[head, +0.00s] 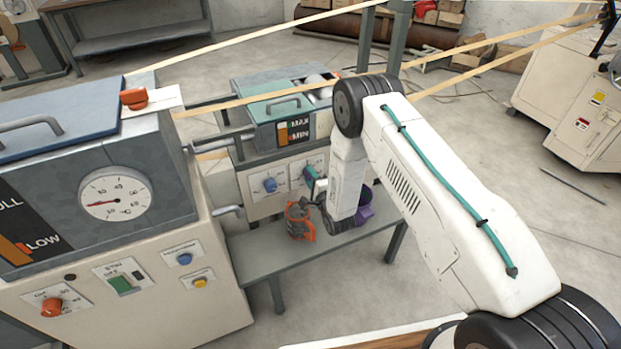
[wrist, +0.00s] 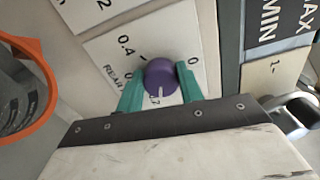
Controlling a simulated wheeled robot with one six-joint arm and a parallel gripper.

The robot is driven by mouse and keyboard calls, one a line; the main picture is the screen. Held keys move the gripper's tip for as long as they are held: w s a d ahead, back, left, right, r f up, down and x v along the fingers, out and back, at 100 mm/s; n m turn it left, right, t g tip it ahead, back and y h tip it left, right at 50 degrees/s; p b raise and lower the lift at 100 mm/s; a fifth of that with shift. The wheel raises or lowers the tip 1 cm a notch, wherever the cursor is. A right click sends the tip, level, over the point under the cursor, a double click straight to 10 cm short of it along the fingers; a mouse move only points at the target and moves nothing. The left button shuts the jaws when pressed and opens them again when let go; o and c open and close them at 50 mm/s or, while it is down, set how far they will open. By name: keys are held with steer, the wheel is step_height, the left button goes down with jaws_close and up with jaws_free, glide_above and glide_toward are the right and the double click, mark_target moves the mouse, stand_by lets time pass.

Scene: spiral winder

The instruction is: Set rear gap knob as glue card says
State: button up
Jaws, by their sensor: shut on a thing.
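The purple rear gap knob (wrist: 162,74) sits on a white scale plate (wrist: 108,57) lettered "REAR", with the rest of the name covered. Its white pointer line faces the lower edge of the wrist view. Scale figures 0.4 and 0 show; another near the pointer is partly hidden. My gripper (wrist: 160,80) has its teal fingers shut on the knob, one on each side. In the head view my gripper (head: 314,184) is at the glue unit's front panel (head: 252,205), and my wrist hides the knob. I cannot make out a glue card.
The orange rim (wrist: 52,75) is close at the wrist view's left. A blue knob (head: 270,184) is left of my gripper. Tan strips (head: 450,50) stretch overhead.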

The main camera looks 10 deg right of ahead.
steer(key=shift+m, duration=0.6)
steer(key=o, duration=1)
steer(key=shift+s, duration=0.1)
steer(key=v, duration=0.7)
steer(key=shift+s+d, duration=0.2)
steer(key=shift+s, duration=0.15)
